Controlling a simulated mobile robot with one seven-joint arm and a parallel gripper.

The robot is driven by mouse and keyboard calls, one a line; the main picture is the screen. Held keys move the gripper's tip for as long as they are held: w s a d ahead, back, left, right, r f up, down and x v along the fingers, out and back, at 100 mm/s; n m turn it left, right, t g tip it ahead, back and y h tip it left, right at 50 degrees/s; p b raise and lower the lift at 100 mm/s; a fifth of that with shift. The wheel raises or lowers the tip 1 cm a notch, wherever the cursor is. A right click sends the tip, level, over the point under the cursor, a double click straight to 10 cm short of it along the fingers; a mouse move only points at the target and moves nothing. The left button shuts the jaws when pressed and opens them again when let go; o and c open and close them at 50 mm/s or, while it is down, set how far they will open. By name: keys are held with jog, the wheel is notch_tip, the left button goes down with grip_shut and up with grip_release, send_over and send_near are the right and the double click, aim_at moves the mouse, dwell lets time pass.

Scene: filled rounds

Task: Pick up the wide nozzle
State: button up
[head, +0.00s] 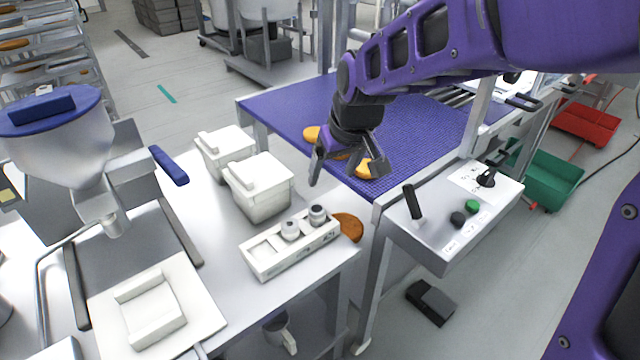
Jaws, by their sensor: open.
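A white nozzle rack (268,272) stands near the front right corner of the metal table. Two small grey-white nozzles stand upright in its right part: one near the middle (290,230) and one towards the right end (317,214). I cannot tell for sure which is the wide one. The left part of the rack is an empty-looking recess. My gripper (347,177) is open and empty, fingers pointing down. In the picture it is above and right of the rack, in front of the purple belt, apart from both nozzles.
Two white lidded tubs (262,200) stand behind the rack. A depositor with a hopper (60,140) is at left. An orange-brown round (349,227) lies at the rack's right end. More rounds lie on the purple belt (420,130). A control box (450,225) is at right.

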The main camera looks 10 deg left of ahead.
jog(key=b, duration=0.2)
send_near(317, 210)
jog(key=x, duration=0.5)
jog(key=shift+w+d+f, duration=0.1)
jog(key=shift+d+f, duration=0.05)
jog(key=shift+d, duration=0.05)
jog(key=b+x, duration=0.1)
jog(key=x, duration=0.4)
jog(key=shift+a, duration=0.2)
grip_shut()
